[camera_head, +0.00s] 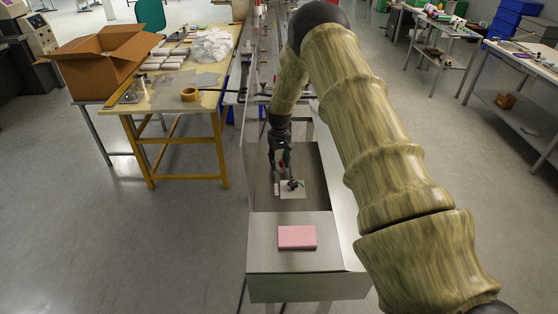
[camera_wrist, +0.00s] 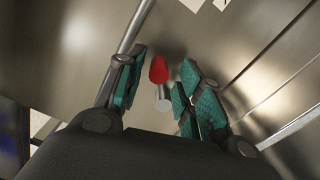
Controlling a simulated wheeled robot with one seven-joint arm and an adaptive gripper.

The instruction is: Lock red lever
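The red lever (camera_wrist: 158,70) shows in the wrist view as a red knob on a short metal shaft. It lies between the two teal-padded fingers of my gripper (camera_wrist: 155,88), nearer the right finger. The fingers are spread apart, with a gap between the left finger and the knob. I cannot tell whether the right finger touches the lever. In the head view my gripper (camera_head: 280,162) points down into the metal machine, and a small spot of the red lever (camera_head: 281,155) shows beside it, mostly hidden.
A pink block (camera_head: 297,237) lies on the machine's near metal top (camera_head: 290,262). A pale plate (camera_head: 293,191) with a dark fitting sits just in front of my gripper. Metal side walls (camera_head: 340,195) flank it.

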